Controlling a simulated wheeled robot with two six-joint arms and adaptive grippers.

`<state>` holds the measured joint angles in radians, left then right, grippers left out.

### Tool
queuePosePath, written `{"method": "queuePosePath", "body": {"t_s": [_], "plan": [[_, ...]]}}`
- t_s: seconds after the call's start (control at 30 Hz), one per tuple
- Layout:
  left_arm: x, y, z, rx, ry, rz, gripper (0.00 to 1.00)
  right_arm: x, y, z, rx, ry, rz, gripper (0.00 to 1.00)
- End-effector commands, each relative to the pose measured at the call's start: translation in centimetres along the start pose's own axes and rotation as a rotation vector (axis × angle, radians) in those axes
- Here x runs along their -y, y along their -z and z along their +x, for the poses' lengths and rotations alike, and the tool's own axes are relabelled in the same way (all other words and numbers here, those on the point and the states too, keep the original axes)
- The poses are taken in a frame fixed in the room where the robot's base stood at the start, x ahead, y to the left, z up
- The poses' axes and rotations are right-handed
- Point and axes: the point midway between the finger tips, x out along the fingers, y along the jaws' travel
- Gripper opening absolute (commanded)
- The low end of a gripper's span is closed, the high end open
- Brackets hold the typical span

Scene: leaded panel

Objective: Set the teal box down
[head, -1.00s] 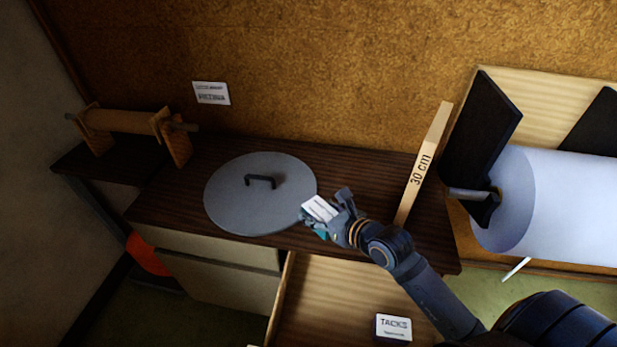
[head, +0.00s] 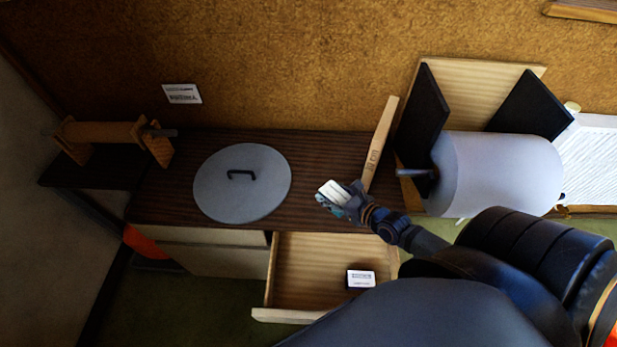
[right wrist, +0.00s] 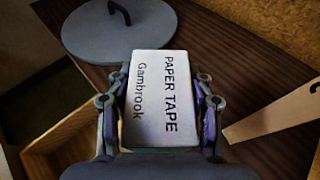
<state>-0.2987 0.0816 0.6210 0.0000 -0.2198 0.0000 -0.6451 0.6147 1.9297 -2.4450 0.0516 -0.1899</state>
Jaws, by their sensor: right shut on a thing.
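The teal box (head: 335,191) has a white top label, with a bit of teal side showing in the head view. In the right wrist view the box (right wrist: 152,100) reads "PAPER TAPE Gambrook". My right gripper (head: 340,199) is shut on it, with one finger on each side in the right wrist view (right wrist: 160,98). The box is over the front part of the dark wooden desk top (head: 310,165), right of the grey round lid. I cannot tell whether its underside touches the desk. My left gripper is not in view.
The grey lid (head: 242,195) with a black handle lies on the desk. An open drawer (head: 312,262) below holds a tacks box (head: 361,279). A large white roll (head: 500,175) is further right. Bare desk lies behind the box.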

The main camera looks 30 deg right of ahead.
Motion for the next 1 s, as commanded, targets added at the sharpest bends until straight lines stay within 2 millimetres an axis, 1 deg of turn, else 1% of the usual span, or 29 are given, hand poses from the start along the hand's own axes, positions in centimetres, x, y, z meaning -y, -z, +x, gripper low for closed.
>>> {"method": "queuePosePath", "body": {"t_s": [0.03,0.13,0.2,0.3,0.37,0.43,0.6,0.67,0.7,0.8,0.9,1.0], "plan": [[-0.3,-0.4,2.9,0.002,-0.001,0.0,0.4,0.6,1.3,2.2,0.007,0.001,-0.003,0.16],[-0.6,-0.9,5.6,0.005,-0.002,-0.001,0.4,1.7,1.5,5.2,0.008,0.001,-0.003,0.16],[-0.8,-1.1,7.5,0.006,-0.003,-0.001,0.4,2.2,2.5,6.8,0.003,0.002,0.001,0.16],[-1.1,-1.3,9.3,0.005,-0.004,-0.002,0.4,2.7,3.4,8.7,0.004,0.002,0.002,0.16],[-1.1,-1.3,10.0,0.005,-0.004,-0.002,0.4,2.9,3.6,9.4,0.003,0.001,0.002,0.16],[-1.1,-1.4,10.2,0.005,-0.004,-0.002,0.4,3.1,3.6,9.9,0.002,0.001,0.001,0.16],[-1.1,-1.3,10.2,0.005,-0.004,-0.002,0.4,3.3,3.6,10.2,-0.001,0.0,0.0,0.16],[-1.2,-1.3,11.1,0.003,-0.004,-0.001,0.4,3.4,4.2,10.9,0.0,0.0,0.002,0.16],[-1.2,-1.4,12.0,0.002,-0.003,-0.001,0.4,3.6,4.8,11.6,0.003,0.0,0.002,0.16],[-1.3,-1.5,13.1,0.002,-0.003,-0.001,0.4,3.5,6.5,12.2,-0.001,0.0,0.003,0.16],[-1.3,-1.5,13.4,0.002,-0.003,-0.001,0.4,3.5,7.1,12.4,0.0,-0.001,0.001,0.16],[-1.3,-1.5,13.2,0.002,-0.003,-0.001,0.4,3.5,6.9,12.3,0.0,-0.001,0.0,0.16]]}}
